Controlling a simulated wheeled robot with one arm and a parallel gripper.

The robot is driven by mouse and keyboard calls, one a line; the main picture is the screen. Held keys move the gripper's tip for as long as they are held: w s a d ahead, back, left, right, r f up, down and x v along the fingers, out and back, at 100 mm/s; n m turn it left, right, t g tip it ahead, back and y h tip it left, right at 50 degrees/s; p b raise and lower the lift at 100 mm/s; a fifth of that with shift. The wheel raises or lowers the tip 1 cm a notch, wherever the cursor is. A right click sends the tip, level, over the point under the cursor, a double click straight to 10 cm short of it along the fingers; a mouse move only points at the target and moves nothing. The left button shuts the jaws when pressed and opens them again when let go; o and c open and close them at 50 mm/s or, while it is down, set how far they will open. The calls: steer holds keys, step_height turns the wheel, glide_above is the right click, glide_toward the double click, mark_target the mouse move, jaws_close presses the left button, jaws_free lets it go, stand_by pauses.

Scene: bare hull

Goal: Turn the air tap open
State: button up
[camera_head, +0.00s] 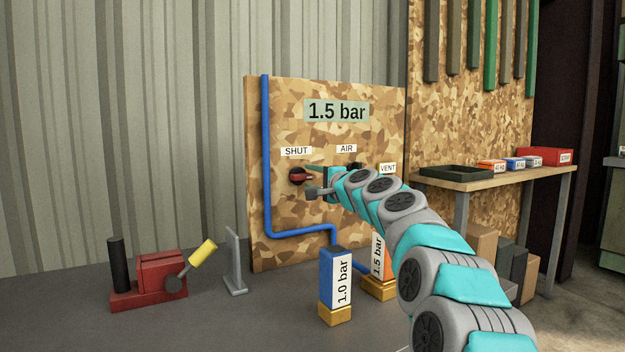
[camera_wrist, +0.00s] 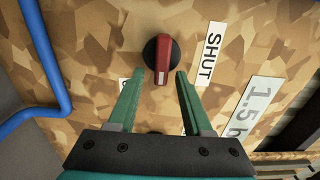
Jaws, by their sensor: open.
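The air tap is a red handle (camera_head: 302,177) on a dark round base, mounted on the camouflage-patterned board below the SHUT label (camera_head: 296,151). In the wrist view the red handle (camera_wrist: 162,62) points down toward my gripper, with its pale-marked end between the fingertips. My gripper (camera_wrist: 160,80) is open, one green finger on each side of the handle's end, with gaps visible. Whether the fingers reach deep enough to straddle it I cannot tell. In the head view my gripper (camera_head: 315,180) is just right of the tap.
A blue pipe (camera_head: 266,150) runs down the board's left side. The board also has a 1.5 bar sign (camera_head: 337,111) and AIR and VENT labels. Blue (camera_head: 328,282) and orange blocks stand below. A red device (camera_head: 160,277) stands left; a shelf (camera_head: 490,181) is right.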

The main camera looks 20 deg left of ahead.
steer(key=b+v, duration=0.2)
steer(key=v, duration=0.5)
steer(key=shift+s+d, duration=0.2)
steer(key=shift+d, duration=0.05)
stand_by(0.3)
